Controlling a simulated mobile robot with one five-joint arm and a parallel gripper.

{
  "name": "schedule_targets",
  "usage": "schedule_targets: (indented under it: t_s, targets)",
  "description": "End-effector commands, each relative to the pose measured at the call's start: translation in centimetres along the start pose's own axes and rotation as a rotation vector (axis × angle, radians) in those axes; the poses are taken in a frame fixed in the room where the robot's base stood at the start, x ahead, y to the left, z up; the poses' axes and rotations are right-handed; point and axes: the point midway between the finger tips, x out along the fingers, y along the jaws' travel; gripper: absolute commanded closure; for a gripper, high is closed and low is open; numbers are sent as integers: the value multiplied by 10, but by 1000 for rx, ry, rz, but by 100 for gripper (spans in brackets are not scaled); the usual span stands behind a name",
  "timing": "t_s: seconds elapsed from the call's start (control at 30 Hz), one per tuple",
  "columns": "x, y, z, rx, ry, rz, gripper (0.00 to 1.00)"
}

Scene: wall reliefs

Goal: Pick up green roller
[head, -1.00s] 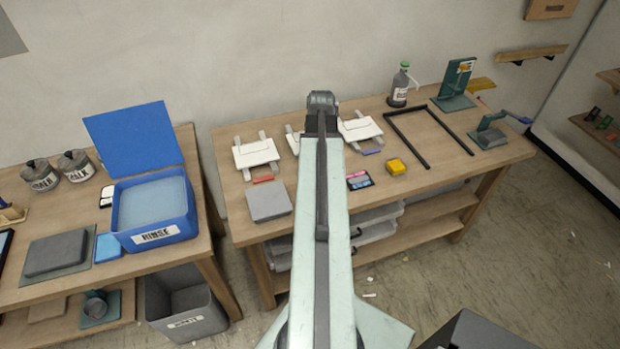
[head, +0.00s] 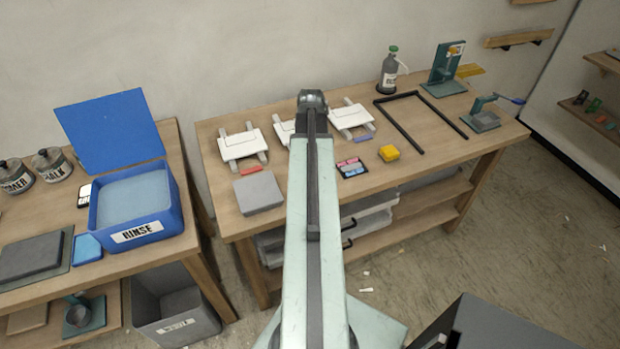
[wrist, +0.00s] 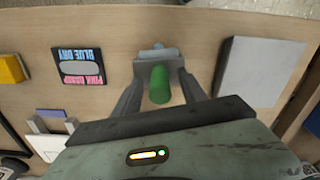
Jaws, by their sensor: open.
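The green roller (wrist: 160,86) shows in the wrist view, its green handle pointing toward my gripper and its pale grey-blue roller end beyond, over the wooden table. My gripper (wrist: 160,72) is open, with one finger on each side of the green handle. I cannot tell whether either finger touches it. In the head view my arm hides the roller, and the fingers of my gripper do not show there.
A grey slab (head: 258,193) and a pink-and-blue card (head: 351,168) lie either side of my arm. A yellow block (head: 389,153), white boards on stands (head: 240,145) and a black frame (head: 405,128) are also on the table. A blue rinse tub (head: 137,212) stands left.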

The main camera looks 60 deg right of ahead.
Motion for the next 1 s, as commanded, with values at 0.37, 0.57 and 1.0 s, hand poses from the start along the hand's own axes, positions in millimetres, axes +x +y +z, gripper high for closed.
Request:
schedule_targets:
  t_s: [0.37,0.57,1.0]
  targets:
    - [8,-1,0,-1,0,0,78]
    - [8,-1,0,-1,0,0,100]
    - [-21,-1,0,-1,0,0,100]
